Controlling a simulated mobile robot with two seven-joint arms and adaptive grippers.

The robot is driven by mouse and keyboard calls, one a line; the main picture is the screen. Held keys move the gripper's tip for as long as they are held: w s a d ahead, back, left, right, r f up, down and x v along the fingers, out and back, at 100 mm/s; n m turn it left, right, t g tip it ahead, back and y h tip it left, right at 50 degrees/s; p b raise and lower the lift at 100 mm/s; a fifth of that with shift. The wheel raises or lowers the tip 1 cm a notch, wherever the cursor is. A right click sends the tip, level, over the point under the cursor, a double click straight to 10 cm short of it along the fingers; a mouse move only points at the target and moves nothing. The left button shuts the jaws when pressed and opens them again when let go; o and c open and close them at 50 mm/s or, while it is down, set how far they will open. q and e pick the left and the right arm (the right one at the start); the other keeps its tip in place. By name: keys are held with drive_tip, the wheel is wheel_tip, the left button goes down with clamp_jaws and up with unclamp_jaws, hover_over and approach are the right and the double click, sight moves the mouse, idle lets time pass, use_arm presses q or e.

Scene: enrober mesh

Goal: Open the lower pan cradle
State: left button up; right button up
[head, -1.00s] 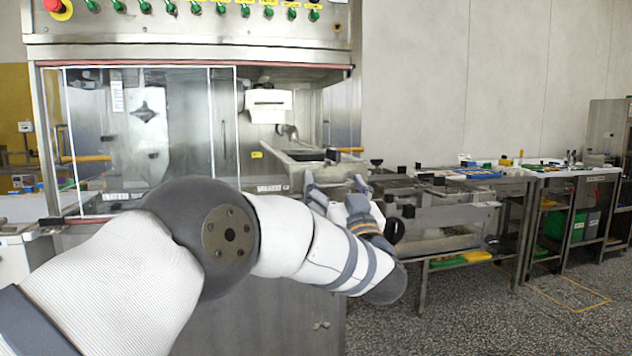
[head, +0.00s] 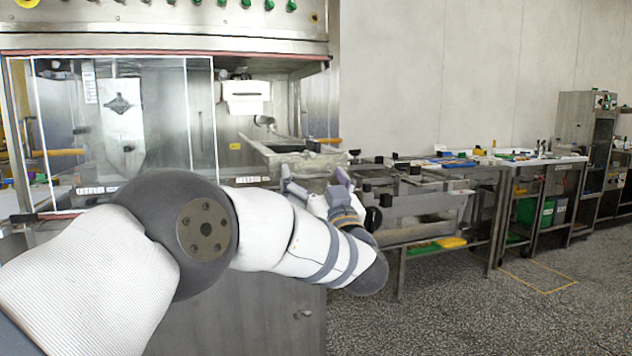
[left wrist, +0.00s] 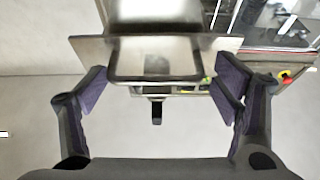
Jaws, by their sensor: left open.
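My left gripper (head: 315,184) is open and empty in the head view, in front of the steel machine's right end. Just behind its fingers is an open steel trough (head: 284,160) sticking out of the machine. A lower steel pan unit (head: 425,206) stands to the right of the gripper, with a round black knob (head: 373,219) at its near left end. I cannot tell which part is the cradle. In the left wrist view the open fingers (left wrist: 166,84) spread on either side of a dark U-shaped frame (left wrist: 156,80), with a gap at each side. My right gripper is not in view.
The enrober machine (head: 165,42) with glass panels fills the left. Steel tables (head: 545,163) with trays and tools line the wall at the right. A green bin (head: 540,213) sits on a lower shelf. The speckled floor (head: 450,310) at front right is clear.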

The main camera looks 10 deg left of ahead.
use_arm(q)
drive_tip(key=v, duration=1.2)
